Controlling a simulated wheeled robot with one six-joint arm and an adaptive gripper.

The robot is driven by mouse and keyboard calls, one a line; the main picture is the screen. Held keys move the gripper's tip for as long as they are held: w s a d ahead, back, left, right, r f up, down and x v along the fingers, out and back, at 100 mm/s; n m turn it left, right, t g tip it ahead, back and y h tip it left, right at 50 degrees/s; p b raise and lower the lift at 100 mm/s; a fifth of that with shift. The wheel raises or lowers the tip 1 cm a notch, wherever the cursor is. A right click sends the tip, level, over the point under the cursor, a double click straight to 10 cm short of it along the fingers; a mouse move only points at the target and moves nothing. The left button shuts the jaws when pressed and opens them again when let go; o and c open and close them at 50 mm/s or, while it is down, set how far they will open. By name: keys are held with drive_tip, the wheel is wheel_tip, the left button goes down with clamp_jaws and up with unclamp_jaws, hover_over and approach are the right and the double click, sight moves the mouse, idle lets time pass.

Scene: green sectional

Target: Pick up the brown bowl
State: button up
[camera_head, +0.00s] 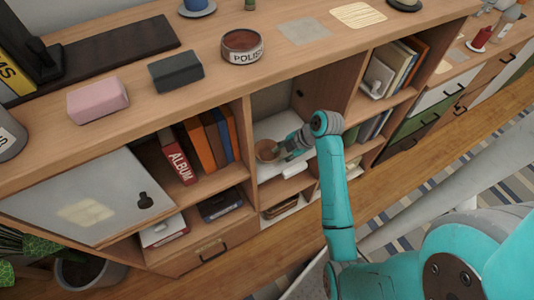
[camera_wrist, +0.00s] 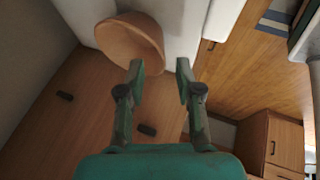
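The brown bowl (camera_head: 268,151) sits on a white surface inside an open middle compartment of the wooden cabinet. My gripper (camera_head: 288,147) reaches into that compartment, just right of the bowl. In the wrist view the bowl (camera_wrist: 131,40) appears tilted at the upper left, close to the left fingertip. My gripper (camera_wrist: 160,75) has its two fingers apart with nothing between them. The bowl's rim lies near the left finger; I cannot tell whether they touch.
The compartment is bounded by wooden side walls. Books (camera_head: 205,140) fill the shelf to its left, and more books (camera_head: 393,66) stand to its right. A pink block (camera_head: 97,99), a dark block (camera_head: 176,71) and a round tin (camera_head: 242,46) sit on the cabinet top.

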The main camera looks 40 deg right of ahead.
sight(267, 153)
drive_tip(key=x, duration=0.5)
drive_tip(key=shift+s, duration=0.15)
clamp_jaws()
